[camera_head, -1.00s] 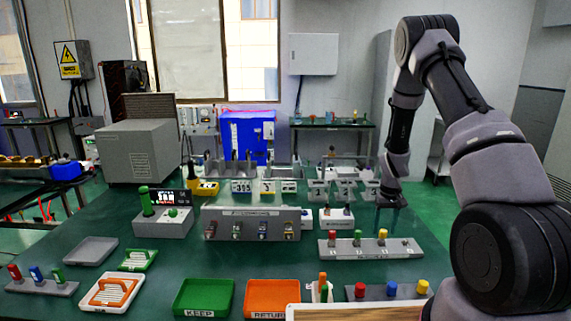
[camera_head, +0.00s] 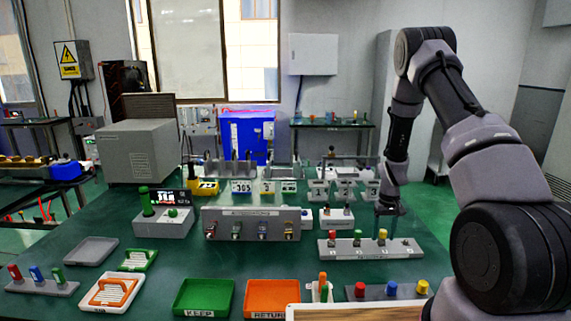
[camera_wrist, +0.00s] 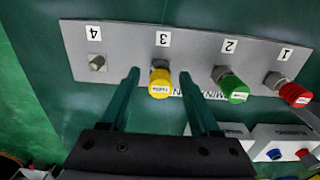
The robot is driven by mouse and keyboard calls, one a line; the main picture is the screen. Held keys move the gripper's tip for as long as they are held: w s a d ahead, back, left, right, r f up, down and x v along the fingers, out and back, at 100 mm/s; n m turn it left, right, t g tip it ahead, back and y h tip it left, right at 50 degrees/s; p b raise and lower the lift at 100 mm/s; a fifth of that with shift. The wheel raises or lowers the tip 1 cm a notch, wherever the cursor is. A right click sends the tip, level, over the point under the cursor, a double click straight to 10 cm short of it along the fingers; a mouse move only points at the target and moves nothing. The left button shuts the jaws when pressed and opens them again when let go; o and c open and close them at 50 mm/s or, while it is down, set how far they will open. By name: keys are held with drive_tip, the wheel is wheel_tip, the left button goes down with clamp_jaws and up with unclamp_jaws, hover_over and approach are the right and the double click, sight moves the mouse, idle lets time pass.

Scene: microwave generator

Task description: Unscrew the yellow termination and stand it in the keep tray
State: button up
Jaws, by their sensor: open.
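The yellow termination (camera_wrist: 160,83) sits upright on position 3 of the grey termination rack (camera_wrist: 120,42). In the head view, the yellow termination (camera_head: 382,236) is on the rack (camera_head: 345,253) at right, beside a green and a red one. My gripper (camera_wrist: 159,78) is open, with one fingertip on each side of the yellow termination in the wrist view. In the head view, my gripper (camera_head: 387,214) hangs just above and behind the rack. I cannot tell whether the fingertips are down at its height. The green keep tray (camera_head: 203,312) at the front looks empty.
The orange return tray (camera_head: 272,298) stands right of the keep tray. A front rack (camera_head: 408,292) with red, blue and yellow caps is close by. The green termination (camera_wrist: 231,88) stands beside my right finger. Position 4 shows a bare stud (camera_wrist: 97,63).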

sight(384, 231)
idle(0.4)
clamp_jaws()
idle(1.2)
drive_tip(key=shift+r, duration=3)
